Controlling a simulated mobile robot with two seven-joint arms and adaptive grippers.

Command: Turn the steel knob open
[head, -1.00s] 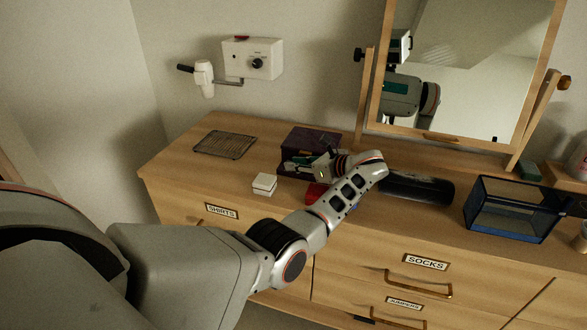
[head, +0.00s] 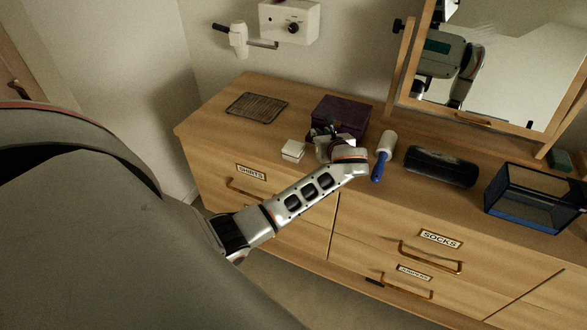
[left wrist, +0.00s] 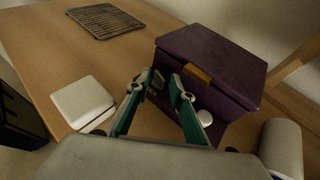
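A dark purple box (head: 345,105) stands on the dresser. In the left wrist view the box (left wrist: 207,58) shows a brass-coloured clasp (left wrist: 198,73) at its lid edge and a pale round knob (left wrist: 206,117) low on its front. I cannot tell if this knob is steel. My left gripper (head: 324,134) is at the box's front left. In the left wrist view its fingers (left wrist: 163,88) are apart with nothing clearly between them, the right fingertip close to the box front, contact unclear. My right gripper is in neither view.
A small white box (head: 293,150) lies left of my gripper, and a wire rack (head: 257,107) behind it. A lint roller (head: 383,157), a black case (head: 440,166) and a glass tank (head: 530,197) lie to the right. A white wall unit (head: 290,22) has a dark dial.

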